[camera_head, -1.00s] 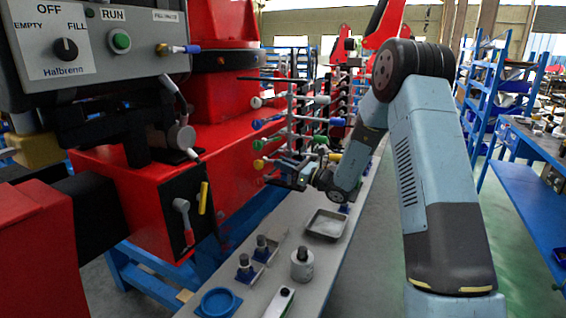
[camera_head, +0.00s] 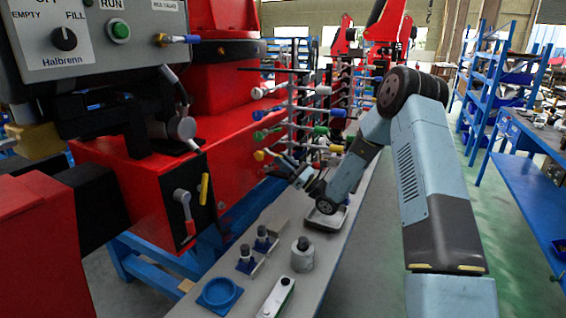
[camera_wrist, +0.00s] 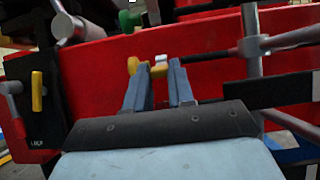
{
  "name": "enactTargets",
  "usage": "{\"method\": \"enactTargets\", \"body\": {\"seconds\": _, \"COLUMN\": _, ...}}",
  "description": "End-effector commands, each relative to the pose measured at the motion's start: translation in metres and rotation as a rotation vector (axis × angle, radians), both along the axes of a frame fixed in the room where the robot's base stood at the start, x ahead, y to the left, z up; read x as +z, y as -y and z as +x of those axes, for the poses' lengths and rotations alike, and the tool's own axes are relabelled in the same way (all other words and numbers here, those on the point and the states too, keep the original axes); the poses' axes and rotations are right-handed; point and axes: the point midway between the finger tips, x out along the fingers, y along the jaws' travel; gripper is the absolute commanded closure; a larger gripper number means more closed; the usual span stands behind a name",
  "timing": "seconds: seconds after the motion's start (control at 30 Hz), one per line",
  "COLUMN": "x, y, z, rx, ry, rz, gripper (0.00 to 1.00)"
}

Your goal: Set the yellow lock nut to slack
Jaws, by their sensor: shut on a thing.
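A yellow nut (camera_wrist: 158,71) with a rounded yellow lobe (camera_wrist: 133,65) at its left shows between my fingertips in the wrist view. I take it to be the lock nut. My gripper (camera_wrist: 159,68) is shut on it, one blue-grey finger on each side. In the head view my gripper (camera_head: 285,166) is at the lower part of the rod stand, beside a small yellow end (camera_head: 260,155). How far the nut is turned cannot be told. A white piece (camera_wrist: 161,58) sits just above the nut.
Rods with coloured ends (camera_head: 268,134) rise close above my gripper. A grey post (camera_wrist: 250,40) stands right of it. A black panel (camera_head: 188,203) has a red lever and a yellow handle (camera_head: 204,188). A tray (camera_head: 328,218) and several fittings lie on the bench (camera_head: 330,255).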

Motion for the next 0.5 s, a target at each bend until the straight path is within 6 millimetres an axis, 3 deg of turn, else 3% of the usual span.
{"method": "enactTargets", "body": {"seconds": 0.13, "x": -0.0014, "y": 0.0042, "z": 0.0018, "rx": -0.009, "ry": -0.003, "rz": -0.003, "gripper": 1.00}}
{"method": "enactTargets", "body": {"seconds": 0.17, "x": -0.0015, "y": 0.0043, "z": 0.0018, "rx": -0.009, "ry": -0.003, "rz": -0.003, "gripper": 0.76}}
{"method": "enactTargets", "body": {"seconds": 0.4, "x": -0.0009, "y": 0.0026, "z": 0.0010, "rx": -0.005, "ry": -0.002, "rz": -0.002, "gripper": 0.53}}
{"method": "enactTargets", "body": {"seconds": 0.5, "x": -0.0008, "y": 0.0020, "z": 0.0007, "rx": -0.004, "ry": -0.002, "rz": -0.002, "gripper": 0.51}}
